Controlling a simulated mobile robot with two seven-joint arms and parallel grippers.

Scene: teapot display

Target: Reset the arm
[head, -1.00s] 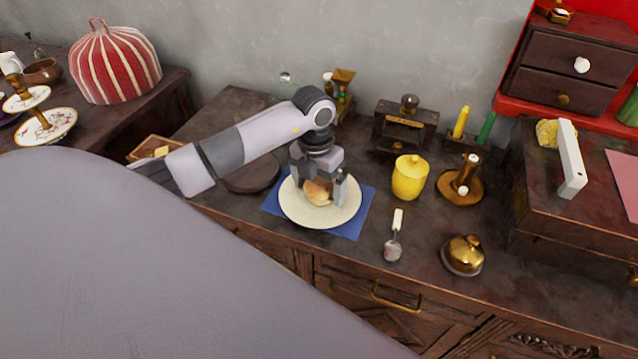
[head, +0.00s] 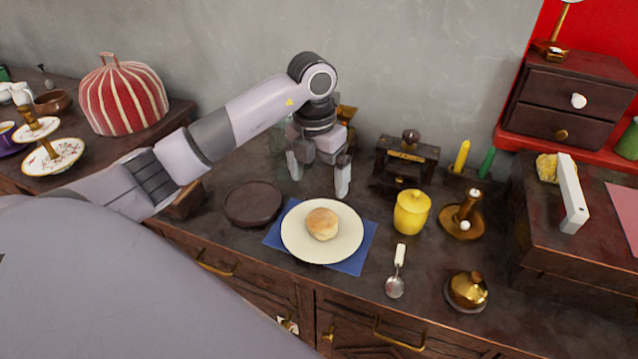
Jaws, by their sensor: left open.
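My left gripper (head: 318,179) is open and empty. It hangs with its fingers pointing down, above the counter and just behind the plate. A cream plate (head: 341,247) lies on a blue napkin (head: 272,235). A round bread roll (head: 322,223) rests on the plate, apart from the gripper fingers. My left arm (head: 240,112) reaches in from the left, with its elbow joint raised above the gripper. My right gripper does not show.
A dark round board (head: 253,203) lies left of the plate. A dark wooden grinder (head: 404,163) is behind. A striped cozy (head: 123,95) stands at left.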

